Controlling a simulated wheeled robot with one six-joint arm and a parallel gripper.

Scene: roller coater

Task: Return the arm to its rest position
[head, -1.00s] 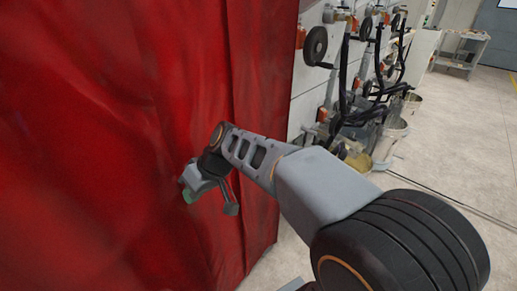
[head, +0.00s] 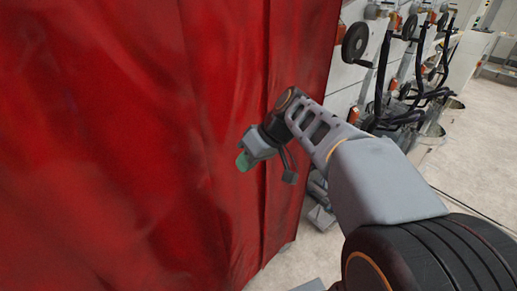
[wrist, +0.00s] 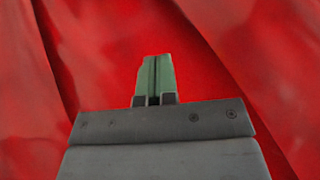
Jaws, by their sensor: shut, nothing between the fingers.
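My arm reaches in from the lower right of the head view, bent, with its forearm in front of the machine side. My gripper (head: 243,161) hangs in front of a red curtain (head: 130,140); I cannot tell whether it touches the cloth. In the wrist view my gripper (wrist: 155,78) shows its green fingers together, with nothing between them. The red curtain (wrist: 60,60) fills the whole background there.
The pale floor (head: 482,150) at the right is clear. A grey part (head: 321,217) shows low beside the curtain.

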